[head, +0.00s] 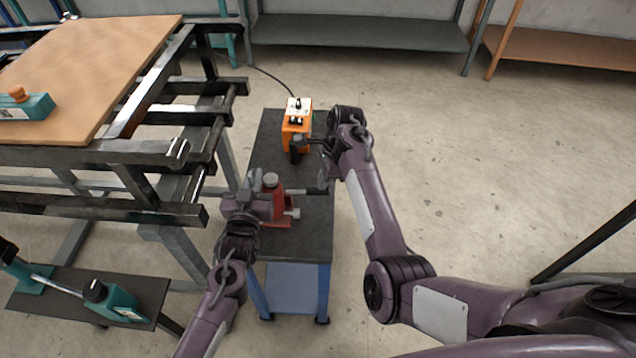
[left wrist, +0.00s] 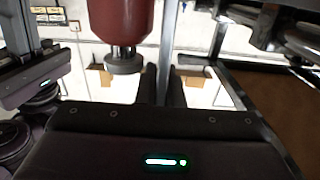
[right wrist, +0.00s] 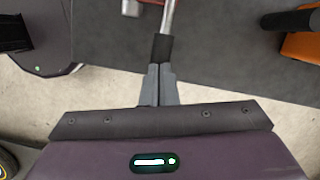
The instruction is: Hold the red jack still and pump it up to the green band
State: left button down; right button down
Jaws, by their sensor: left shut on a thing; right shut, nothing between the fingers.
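The red jack (head: 277,208) stands on the dark cart top in the head view, with a grey cap on its body. Its red body also shows in the left wrist view (left wrist: 122,22). My left gripper (head: 264,190) is at the jack and shut on it; which part it grips is unclear. The jack's lever (head: 308,191) points right and ends in a black grip, also seen in the right wrist view (right wrist: 162,47). My right gripper (right wrist: 158,84) is shut and empty, its fingertips at the grip's end; whether they touch is unclear. No green band can be made out.
An orange box (head: 297,130) with controls and a cable stands behind the jack on the cart (head: 310,240). A dark metal frame with a wooden board (head: 95,60) stands close on the left. A low bench (head: 60,290) with green tools is front left. The floor right is largely clear.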

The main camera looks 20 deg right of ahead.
jog(key=shift+x, duration=1.2)
jog(key=shift+s+d, duration=0.1)
jog(key=shift+d, duration=0.1)
jog(key=shift+d+r, duration=0.25)
jog(key=shift+d, duration=0.55)
jog(key=shift+d+r, duration=0.2)
jog(key=shift+d, duration=0.6)
jog(key=v, duration=1.2)
jog(key=shift+a+r, duration=0.1)
jog(key=a, duration=0.2)
jog(key=a+f, duration=0.1)
jog(key=a, duration=0.1)
jog(key=shift+f, duration=0.2)
